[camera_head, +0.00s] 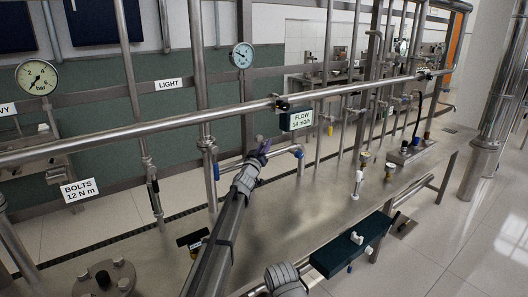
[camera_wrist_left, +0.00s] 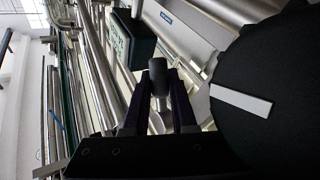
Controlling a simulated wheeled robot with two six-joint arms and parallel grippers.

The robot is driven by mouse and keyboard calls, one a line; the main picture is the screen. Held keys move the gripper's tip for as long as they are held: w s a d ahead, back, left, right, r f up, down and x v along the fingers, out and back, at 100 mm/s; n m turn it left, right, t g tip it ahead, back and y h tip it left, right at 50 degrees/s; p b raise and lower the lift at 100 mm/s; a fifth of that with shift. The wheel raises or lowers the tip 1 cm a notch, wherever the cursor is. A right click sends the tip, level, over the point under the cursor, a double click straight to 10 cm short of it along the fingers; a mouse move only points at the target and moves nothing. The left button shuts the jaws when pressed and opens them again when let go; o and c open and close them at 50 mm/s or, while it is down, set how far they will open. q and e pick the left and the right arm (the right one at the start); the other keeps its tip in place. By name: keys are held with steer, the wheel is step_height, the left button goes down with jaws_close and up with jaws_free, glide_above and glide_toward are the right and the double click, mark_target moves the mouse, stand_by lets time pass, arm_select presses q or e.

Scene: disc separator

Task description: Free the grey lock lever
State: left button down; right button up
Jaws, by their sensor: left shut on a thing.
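My left gripper (camera_head: 263,149) reaches up to the pipework in the middle of the head view. In the left wrist view, the two dark fingers of my left gripper (camera_wrist_left: 160,98) are shut on the grey lock lever (camera_wrist_left: 158,76). Its rounded dark grey end sticks up between them, and a paler part shows lower down. In the head view the fingers mostly hide the lever. I cannot tell from these views whether it is locked or free. My right gripper is not seen.
A horizontal steel pipe (camera_head: 150,129) with a FLOW sign (camera_head: 302,120) runs above my left gripper. A blue-ended pipe (camera_head: 297,150) is just right of it. A large black disc with a white stripe (camera_wrist_left: 270,95) fills the right of the wrist view.

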arm_select(q)
steer(key=shift+d+n+t+b, duration=0.15)
steer(key=shift+n+t+b, duration=0.15)
steer(key=shift+r, duration=0.1)
steer(key=c, duration=0.7)
jaws_free()
steer(key=b+v, duration=0.2)
steer(key=v, duration=0.5)
steer(key=shift+s, duration=0.4)
